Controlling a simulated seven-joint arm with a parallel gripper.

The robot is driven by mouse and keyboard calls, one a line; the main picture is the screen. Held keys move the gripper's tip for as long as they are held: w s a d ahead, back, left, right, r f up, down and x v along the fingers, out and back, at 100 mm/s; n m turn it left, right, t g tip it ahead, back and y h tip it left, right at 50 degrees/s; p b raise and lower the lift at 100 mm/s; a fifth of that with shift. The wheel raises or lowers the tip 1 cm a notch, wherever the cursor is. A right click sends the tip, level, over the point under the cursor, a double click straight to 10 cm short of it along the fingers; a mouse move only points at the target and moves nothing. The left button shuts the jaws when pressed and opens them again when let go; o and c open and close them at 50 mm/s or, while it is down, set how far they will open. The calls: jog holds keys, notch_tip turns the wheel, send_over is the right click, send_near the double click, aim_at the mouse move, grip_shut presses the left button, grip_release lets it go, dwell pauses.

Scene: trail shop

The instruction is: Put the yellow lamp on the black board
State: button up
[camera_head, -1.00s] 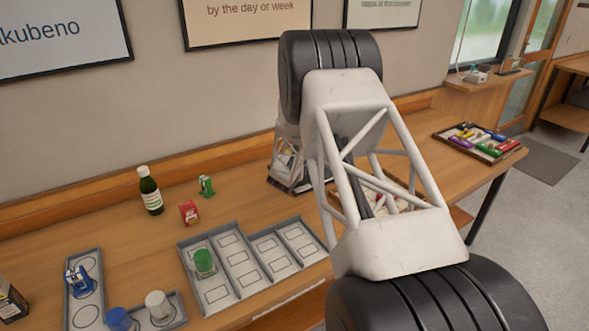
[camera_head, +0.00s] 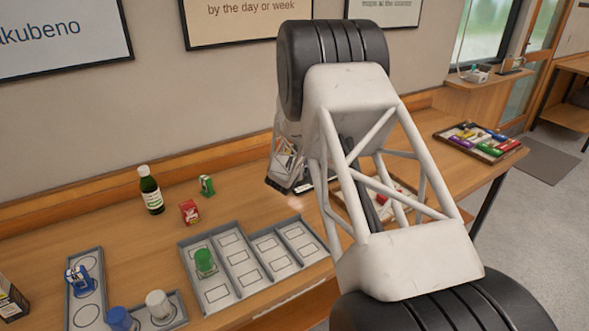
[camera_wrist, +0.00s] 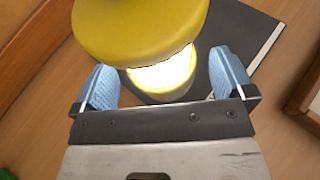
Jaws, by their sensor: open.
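The yellow lamp (camera_wrist: 140,30) fills the top of the wrist view, with a glowing band under its yellow head and a greyish base below. The black board (camera_wrist: 252,38) shows behind and beside the lamp, with a pale line along one edge. The lamp overlaps the board in this view; I cannot tell whether its base rests fully on it. My gripper (camera_wrist: 163,82) is open, with one blue finger pad on each side of the lamp and visible gaps. In the head view my gripper (camera_head: 283,185) is low over the table, and my arm hides the lamp.
A grey compartment tray (camera_head: 232,238) holds a green-capped container (camera_head: 205,262). A dark bottle (camera_head: 150,190), a red box (camera_head: 189,212) and a small green item (camera_head: 206,185) stand behind it. A tray of colourful items (camera_head: 478,142) lies at the far right.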

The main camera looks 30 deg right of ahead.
jog(key=v, duration=0.9)
jog(key=shift+r, duration=0.15)
dwell(0.6)
jog(key=s+a+r+m+g, duration=0.3)
jog(key=s+a+r+m, duration=0.2)
jog(key=s+r+m, duration=0.4)
jog(key=s+a+r+m+g, duration=0.35)
jog(key=s+r+m, duration=0.35)
jog(key=s+r, duration=0.4)
jog(key=s+a+r+m+y, duration=0.2)
jog(key=s+a+m+y, duration=0.2)
jog(key=s+a, duration=0.6)
jog(key=s+a+r+m+y, duration=0.2)
jog(key=s+a+m+y, duration=0.3)
jog(key=s+a, duration=0.6)
jog(key=s+m, duration=0.2)
jog(key=s, duration=0.2)
jog(key=shift+s+a+y, duration=0.15)
jog(key=shift+s+y, duration=0.15)
jog(key=shift+s, duration=0.05)
jog(key=shift+g, duration=0.25)
